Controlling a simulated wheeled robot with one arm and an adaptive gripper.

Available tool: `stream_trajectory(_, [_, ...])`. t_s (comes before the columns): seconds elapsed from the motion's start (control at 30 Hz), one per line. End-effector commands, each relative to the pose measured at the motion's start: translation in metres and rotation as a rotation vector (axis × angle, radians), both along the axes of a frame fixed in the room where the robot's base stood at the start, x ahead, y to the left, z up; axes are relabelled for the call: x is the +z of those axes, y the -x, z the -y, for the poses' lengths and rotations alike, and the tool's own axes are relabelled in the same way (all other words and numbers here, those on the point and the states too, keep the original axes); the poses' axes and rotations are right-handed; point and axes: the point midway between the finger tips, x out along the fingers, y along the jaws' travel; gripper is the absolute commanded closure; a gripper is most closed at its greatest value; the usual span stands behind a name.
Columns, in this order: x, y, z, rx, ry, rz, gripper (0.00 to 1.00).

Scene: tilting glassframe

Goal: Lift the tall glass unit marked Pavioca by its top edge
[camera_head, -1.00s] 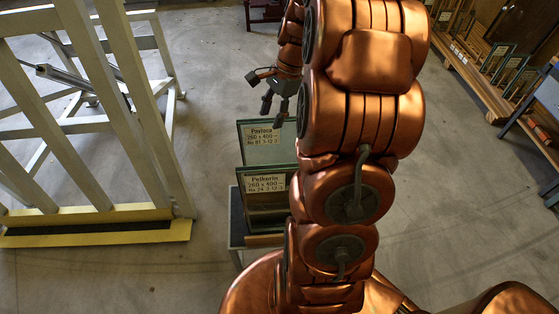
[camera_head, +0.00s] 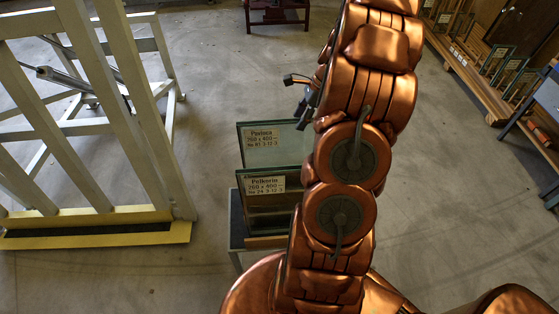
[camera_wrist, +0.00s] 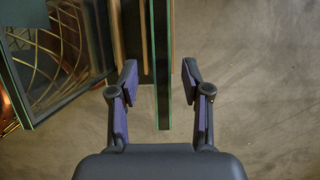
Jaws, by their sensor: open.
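The tall glass unit marked Pavioca (camera_head: 262,148) stands upright behind a second labelled glass unit (camera_head: 264,197) in the head view. My gripper (camera_head: 300,92) is above and behind the Pavioca unit's right end, partly hidden by my arm. In the wrist view my gripper (camera_wrist: 160,68) is open, with one finger on each side of a narrow, green-edged glass unit (camera_wrist: 163,30) seen edge-on. The fingers look apart from it, with a wider gap on the right. No label shows there, so I cannot tell from that view which unit it is.
The front unit stands on a low rack (camera_head: 237,222). A pale slatted frame with a yellow base (camera_head: 100,237) stands at left. In the wrist view, another glass pane (camera_wrist: 88,80) lies left of the fingers. Framed panes (camera_head: 495,58) line the far right. Floor right of my arm is clear.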

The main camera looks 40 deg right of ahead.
Motion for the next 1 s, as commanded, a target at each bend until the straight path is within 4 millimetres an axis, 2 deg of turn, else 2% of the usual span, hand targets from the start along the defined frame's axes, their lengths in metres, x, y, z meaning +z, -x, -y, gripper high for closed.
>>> stream_trajectory(0.33, [-0.037, -0.009, -0.011, 0.002, -0.001, -0.002, 0.52])
stream_trajectory(1.0, [-0.041, -0.009, -0.011, 0.001, 0.000, 0.000, 0.52])
